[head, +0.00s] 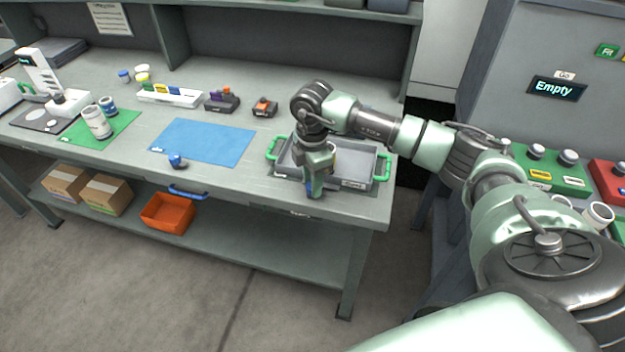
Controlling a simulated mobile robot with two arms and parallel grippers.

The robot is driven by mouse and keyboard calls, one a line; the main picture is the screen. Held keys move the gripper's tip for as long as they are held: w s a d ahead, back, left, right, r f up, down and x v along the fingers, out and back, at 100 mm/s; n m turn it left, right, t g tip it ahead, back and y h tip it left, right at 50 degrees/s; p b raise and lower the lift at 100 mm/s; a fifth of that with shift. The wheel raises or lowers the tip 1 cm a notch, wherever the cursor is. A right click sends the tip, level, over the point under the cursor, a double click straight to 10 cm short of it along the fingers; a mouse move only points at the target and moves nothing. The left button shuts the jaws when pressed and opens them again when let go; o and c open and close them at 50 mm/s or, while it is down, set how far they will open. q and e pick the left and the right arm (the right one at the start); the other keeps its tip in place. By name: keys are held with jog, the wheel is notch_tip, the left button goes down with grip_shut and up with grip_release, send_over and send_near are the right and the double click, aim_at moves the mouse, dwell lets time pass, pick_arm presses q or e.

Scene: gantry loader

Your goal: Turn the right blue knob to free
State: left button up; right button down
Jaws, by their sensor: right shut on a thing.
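My right gripper (314,189) reaches down from above at the table's front edge, in front of the grey tray. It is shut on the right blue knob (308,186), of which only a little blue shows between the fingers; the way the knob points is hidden. Another blue knob (177,161) stands farther left at the table's front, by the blue mat, with nothing touching it. My left gripper is not in view.
A grey tray (283,168) with green handles lies behind my right gripper. A blue mat (215,142), a blue bar handle (188,192) and a green mat (118,131) are to the left. A panel with an "Empty" display (556,88) stands at right.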

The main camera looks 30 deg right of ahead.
jog(key=shift+r+m, duration=0.1)
jog(key=shift+m, duration=0.6)
jog(key=shift+w, duration=0.1)
jog(key=c, duration=1.1)
grip_release()
jog(key=shift+o, duration=0.2)
notch_tip(320, 180, up, 8)
jog(key=shift+f+b, duration=0.1)
jog(key=shift+b, duration=0.6)
